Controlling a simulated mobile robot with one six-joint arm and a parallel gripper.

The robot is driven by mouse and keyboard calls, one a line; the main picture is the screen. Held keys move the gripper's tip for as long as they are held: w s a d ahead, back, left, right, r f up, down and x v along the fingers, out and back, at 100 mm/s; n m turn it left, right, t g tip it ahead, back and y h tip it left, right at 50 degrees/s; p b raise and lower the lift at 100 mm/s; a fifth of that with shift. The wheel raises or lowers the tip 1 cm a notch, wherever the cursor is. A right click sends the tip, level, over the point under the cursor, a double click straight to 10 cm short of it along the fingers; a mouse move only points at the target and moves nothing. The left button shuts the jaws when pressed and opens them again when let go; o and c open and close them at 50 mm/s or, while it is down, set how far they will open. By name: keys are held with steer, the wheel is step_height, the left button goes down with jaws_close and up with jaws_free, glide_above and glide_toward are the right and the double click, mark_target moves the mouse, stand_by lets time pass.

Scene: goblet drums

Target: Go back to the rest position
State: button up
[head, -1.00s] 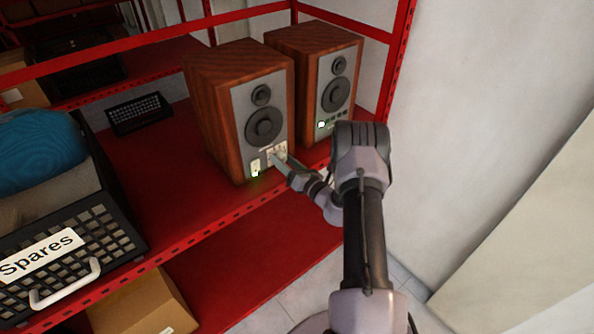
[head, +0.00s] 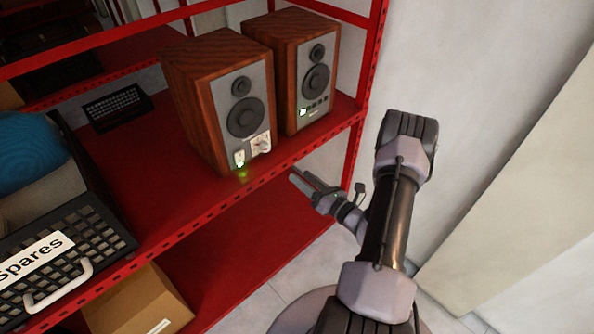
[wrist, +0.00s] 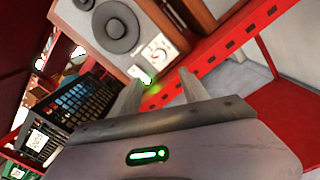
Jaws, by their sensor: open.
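My gripper (head: 297,176) is in front of the red shelf's edge, to the right of and below the near wooden speaker, apart from it. In the wrist view its two fingers (wrist: 162,95) stand apart with nothing between them. The near speaker (head: 222,100) has a grey front with two dark cones, a small white panel (head: 260,144) and a green-lit switch (head: 240,158) at its base. It also shows in the wrist view (wrist: 112,30). A second wooden speaker (head: 305,65) stands behind it to the right, with a small green light.
The red shelf (head: 160,180) has a perforated front edge and an upright post (head: 352,150) on the right. A black crate labelled "Spares" (head: 95,235) holds a blue item at left. A cardboard box (head: 140,300) is below. A white wall (head: 480,90) and open floor lie right.

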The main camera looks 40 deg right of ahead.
steer(key=a+r+n+g+y+b, duration=0.1)
steer(key=a+r+n+g+y, duration=0.25)
steer(key=a+r+n, duration=0.35)
steer(key=a+r+n+g+y+b, duration=0.1)
steer(key=a+r+n+g+y, duration=0.3)
steer(key=a, duration=0.5)
steer(key=a+r+n+g+y+b, duration=0.1)
steer(key=a+r+n+g+y, duration=0.3)
steer(key=a+n, duration=0.4)
steer(key=s+a+r+n+g+h+b, duration=0.1)
steer(key=s+a+r+n+g+h, duration=0.15)
steer(key=s+a+n, duration=0.35)
steer(key=s+a+r+n+g+h+b, duration=0.1)
steer(key=s+a+n+g+h, duration=0.1)
steer(key=s+a+n+h, duration=0.35)
steer(key=s+d+r+n+t+h+b, duration=0.1)
steer(key=s+d+r+n+t+h, duration=0.1)
steer(key=s+n, duration=0.4)
steer(key=shift+s+d+r+t+h, duration=0.2)
steer(key=shift+d+r+t+h, duration=0.25)
steer(key=shift+d+t, duration=0.55)
steer(key=shift+d+n, duration=0.15)
steer(key=shift+n, duration=0.1)
